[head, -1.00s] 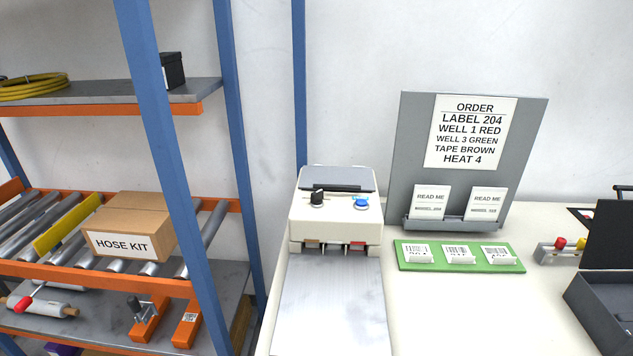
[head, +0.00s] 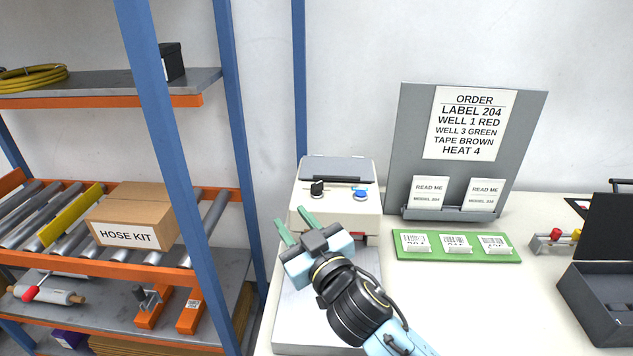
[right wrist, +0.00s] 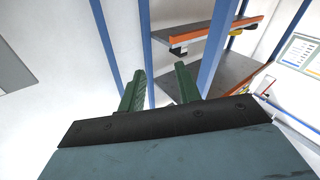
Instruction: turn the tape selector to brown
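The tape machine (head: 301,205) is a cream box with a grey lid at its back, standing on the bench. On its top are a black knob (head: 317,188) at the left and a blue knob (head: 361,194) at the right. My right gripper (head: 295,225) is open and empty, with its green fingers pointing up and left in front of the machine, below the black knob. In the head view it covers part of the machine's front. The right wrist view shows the two fingers (right wrist: 158,85) apart with nothing between them. My left gripper is not in view.
The order board (head: 412,130) reads TAPE BROWN. A green tray (head: 456,257) with several labels lies in front of it. A dark open case (head: 600,290) is at the right. A blue rack post (head: 300,80) rises behind the machine. The bench's front middle is clear.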

